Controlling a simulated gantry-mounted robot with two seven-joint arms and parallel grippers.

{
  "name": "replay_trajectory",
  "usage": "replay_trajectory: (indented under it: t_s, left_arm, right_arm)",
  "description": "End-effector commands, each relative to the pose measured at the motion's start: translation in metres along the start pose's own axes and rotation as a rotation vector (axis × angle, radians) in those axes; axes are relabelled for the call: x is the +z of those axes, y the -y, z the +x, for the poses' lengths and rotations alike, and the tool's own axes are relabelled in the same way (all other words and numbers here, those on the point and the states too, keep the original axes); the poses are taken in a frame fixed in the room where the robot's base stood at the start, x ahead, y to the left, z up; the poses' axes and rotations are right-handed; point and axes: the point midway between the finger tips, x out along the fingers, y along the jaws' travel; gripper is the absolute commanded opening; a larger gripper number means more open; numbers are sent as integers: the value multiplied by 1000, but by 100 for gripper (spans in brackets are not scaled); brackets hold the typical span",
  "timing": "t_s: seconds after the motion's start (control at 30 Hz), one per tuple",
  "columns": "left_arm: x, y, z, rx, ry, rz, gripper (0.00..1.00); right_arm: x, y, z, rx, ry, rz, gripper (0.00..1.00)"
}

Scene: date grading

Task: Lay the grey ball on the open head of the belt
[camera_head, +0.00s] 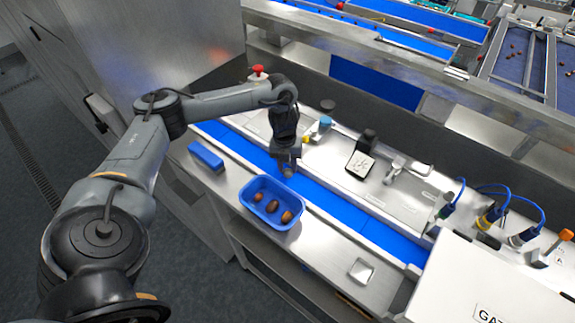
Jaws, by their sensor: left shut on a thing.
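My left gripper (286,158) reaches in from the left and points down over the narrow blue belt (328,203). It is shut on a small grey thing (288,171), which looks like the grey ball, mostly hidden by the fingers. I cannot tell exactly how high it is above the belt. The belt runs diagonally from upper left to lower right. Its upper-left stretch (228,138) lies bare. My right gripper is out of view.
A blue tray (244,207) with several brown dates stands in front of the belt. A blue block (206,157) lies left of it. A black stand with a white card (360,164) and a metal fixture (408,169) stand behind the belt. A white box (490,285) is at lower right.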

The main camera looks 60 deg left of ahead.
Motion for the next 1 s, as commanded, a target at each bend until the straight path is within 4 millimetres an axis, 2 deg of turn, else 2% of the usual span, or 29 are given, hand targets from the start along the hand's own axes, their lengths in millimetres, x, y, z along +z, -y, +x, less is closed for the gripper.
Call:
replay_trajectory:
  t_s: [0.07,0.1,0.27,0.67,0.87,1.0]
  left_arm:
    - [0,0,3,0,-1,0,6]
    - [0,0,3,0,-1,0,36]
    - [0,0,2,0,0,0,60]
    - [0,0,-3,0,1,0,60]
    - [0,1,-24,-2,2,0,60]
    - [0,2,-51,-3,3,0,60]
  right_arm:
    - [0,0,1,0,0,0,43]
    - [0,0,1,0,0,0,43]
    - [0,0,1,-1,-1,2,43]
    - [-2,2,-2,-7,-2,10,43]
    - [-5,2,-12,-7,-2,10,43]
    - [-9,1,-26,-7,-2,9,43]
